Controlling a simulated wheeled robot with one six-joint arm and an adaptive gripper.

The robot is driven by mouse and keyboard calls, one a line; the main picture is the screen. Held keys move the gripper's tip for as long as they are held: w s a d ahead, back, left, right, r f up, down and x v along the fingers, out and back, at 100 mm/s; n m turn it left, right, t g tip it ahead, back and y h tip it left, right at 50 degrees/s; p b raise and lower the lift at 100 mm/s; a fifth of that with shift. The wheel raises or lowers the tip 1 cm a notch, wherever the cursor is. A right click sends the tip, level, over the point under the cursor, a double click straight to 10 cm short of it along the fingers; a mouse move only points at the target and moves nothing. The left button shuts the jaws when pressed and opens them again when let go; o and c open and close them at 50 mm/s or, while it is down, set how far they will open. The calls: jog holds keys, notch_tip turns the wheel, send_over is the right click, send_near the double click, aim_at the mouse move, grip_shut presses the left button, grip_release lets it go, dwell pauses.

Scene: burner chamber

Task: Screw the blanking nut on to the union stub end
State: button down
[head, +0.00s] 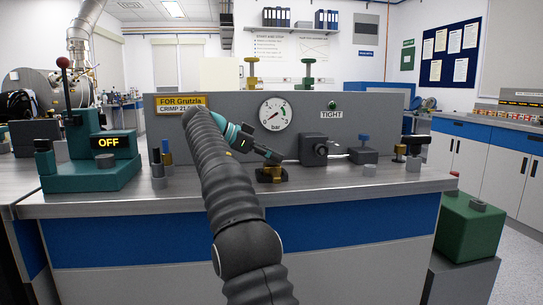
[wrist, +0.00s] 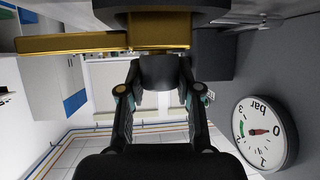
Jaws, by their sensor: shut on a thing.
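My gripper (head: 274,158) is low over the bench top, at a brass fitting (head: 270,174) on a dark base. In the wrist view my gripper (wrist: 158,88) is shut on a short dark grey cylinder (wrist: 158,72), which appears to be the blanking nut. The cylinder lines up with the brass fitting (wrist: 160,30), apparently the union stub end, and appears to meet it. How far it is threaded on cannot be told. A flat brass bar (wrist: 65,43) reaches sideways from the fitting. In the head view the held piece is too small to make out.
A black block (head: 313,149) stands close right of my gripper. A green OFF unit (head: 97,150) stands left. The front bench strip is clear.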

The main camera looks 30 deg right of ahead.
jog(key=shift+s+m+g, duration=0.1)
jog(key=shift+m+g, duration=0.4)
jog(key=shift+f, duration=0.25)
jog(key=shift+c, duration=2)
grip_release()
jog(key=shift+b, duration=0.3)
